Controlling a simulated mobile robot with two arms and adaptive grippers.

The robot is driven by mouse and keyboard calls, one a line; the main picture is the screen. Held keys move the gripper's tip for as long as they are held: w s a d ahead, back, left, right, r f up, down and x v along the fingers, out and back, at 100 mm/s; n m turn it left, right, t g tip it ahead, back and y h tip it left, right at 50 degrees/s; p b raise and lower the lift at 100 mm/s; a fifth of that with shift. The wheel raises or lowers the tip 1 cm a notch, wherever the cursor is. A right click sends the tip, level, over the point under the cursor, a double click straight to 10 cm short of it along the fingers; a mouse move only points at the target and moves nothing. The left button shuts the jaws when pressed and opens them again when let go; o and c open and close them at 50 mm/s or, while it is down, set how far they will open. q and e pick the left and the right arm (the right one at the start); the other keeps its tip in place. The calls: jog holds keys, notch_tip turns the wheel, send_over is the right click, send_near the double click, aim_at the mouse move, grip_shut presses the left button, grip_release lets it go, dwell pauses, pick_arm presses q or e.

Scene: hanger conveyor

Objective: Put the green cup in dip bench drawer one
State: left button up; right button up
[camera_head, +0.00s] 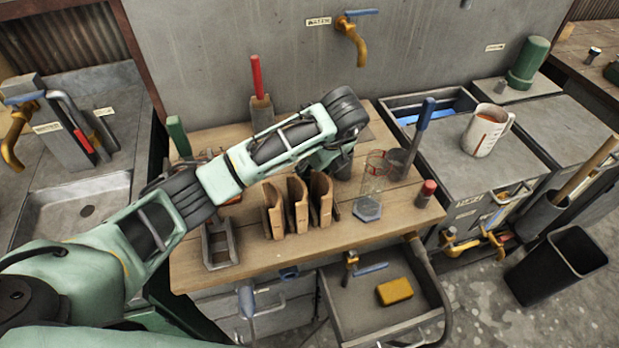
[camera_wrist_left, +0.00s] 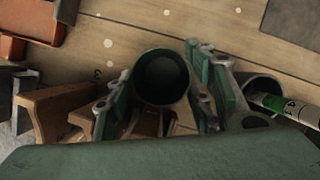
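A dark green, hollow round cup (camera_wrist_left: 162,78) stands between the fingers of my left gripper (camera_wrist_left: 160,95) in the left wrist view. In the head view the left gripper (camera_head: 335,155) is low over the wooden table's back right part, and a dark cup-like shape (camera_head: 344,168) shows partly under it. The fingers flank the cup closely; I cannot tell whether they press on it. The grey bench (camera_head: 540,130) at the right has labelled drawer fronts (camera_head: 470,203), which look shut. I cannot tell which is drawer one. My right gripper is not in view.
A white jug (camera_head: 486,132) stands on the bench. A black bin (camera_head: 558,265) stands on the floor.

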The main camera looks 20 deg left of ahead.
pick_arm(q)
jog(key=c, duration=0.4)
